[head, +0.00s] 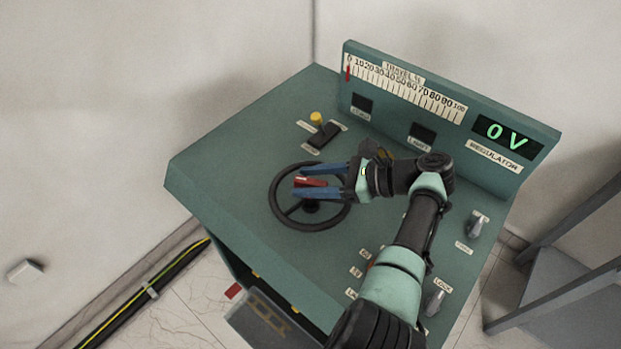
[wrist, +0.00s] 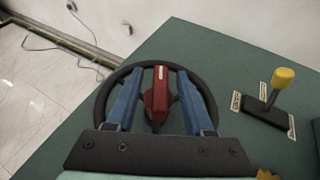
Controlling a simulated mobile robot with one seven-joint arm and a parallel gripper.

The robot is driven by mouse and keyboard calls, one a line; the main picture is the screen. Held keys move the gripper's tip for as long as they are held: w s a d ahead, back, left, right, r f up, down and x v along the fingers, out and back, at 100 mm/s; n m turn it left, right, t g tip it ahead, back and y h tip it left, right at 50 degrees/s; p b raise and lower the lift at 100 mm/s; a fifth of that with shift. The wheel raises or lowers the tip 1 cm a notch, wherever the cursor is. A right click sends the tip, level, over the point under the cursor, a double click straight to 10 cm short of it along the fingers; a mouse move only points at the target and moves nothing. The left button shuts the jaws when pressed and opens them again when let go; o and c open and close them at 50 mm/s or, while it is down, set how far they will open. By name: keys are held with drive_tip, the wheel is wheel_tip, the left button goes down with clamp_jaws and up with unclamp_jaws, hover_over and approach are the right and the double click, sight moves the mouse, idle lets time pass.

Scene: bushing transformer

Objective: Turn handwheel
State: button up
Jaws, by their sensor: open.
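The black handwheel (head: 276,207) lies on the sloped green console top, left of its middle, with a red grip or knob (head: 309,181) over its upper part. My gripper (head: 299,182) reaches in from the right over the wheel. Its two blue fingers are open, one on each side of the red part, with gaps visible between them and it. In the wrist view, the red part (wrist: 158,95) stands between the fingers and the wheel rim (wrist: 104,93) curves around behind them. Whether any finger touches the rim cannot be told.
A yellow-tipped lever (head: 316,118) stands just behind the wheel. The back panel carries a travel scale (head: 405,88) with its red pointer near 0 and a display (head: 507,133) reading 0 V. Knobs (head: 476,227) sit at the console's right side.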

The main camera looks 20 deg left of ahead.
drive_tip(key=shift+d, duration=0.1)
drive_tip(key=s+b+v, duration=0.1)
drive_tip(key=b+v, duration=0.2)
drive_tip(key=v, duration=0.9)
drive_tip(key=shift+w+d+r, duration=0.15)
drive_tip(key=shift+w+d, duration=0.2)
drive_tip(key=shift+w, duration=0.2)
